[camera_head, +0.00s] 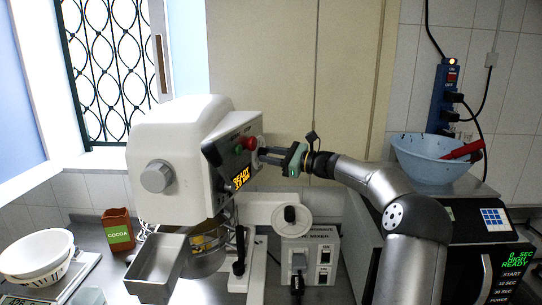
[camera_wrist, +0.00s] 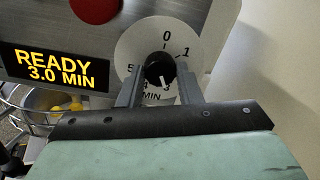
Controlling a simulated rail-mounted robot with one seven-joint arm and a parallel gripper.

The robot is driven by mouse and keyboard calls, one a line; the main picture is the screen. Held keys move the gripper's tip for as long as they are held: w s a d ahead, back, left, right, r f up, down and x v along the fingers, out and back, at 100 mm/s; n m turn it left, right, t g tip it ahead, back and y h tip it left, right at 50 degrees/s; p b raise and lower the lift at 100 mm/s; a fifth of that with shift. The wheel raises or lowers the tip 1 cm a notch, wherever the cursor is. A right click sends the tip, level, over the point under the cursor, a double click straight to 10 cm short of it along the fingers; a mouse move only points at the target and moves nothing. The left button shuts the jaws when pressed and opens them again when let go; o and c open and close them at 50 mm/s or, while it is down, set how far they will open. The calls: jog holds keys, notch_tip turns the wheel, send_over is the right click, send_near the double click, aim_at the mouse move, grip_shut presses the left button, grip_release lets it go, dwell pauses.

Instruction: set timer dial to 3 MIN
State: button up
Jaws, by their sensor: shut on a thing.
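The timer dial (camera_wrist: 160,70) is a black knob on a round white plate with numbers, on the mixer's control panel. Its white pointer line points down toward the 3. The yellow display (camera_wrist: 53,68) reads READY 3.0 MIN; it also shows in the head view (camera_head: 239,178), less clearly. My gripper (camera_wrist: 159,78) is shut on the dial, one finger on each side of the knob. In the head view my gripper (camera_head: 264,154) reaches the panel from the right, and the dial is hard to make out there.
A red button (camera_wrist: 95,8) sits on the panel close to the dial, up and left. The white mixer (camera_head: 180,150) stands over a metal bowl (camera_head: 204,258). A metal tray (camera_head: 157,272) is in front. A blue bowl (camera_head: 433,167) sits on the microwave (camera_head: 480,250) at right.

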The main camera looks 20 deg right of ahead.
jog(key=o, duration=1)
jog(key=shift+c, duration=0.2)
jog(key=b+v, duration=0.5)
jog(key=v, duration=1.2)
jog(key=shift+s+d, duration=0.15)
jog(key=shift+d, duration=0.05)
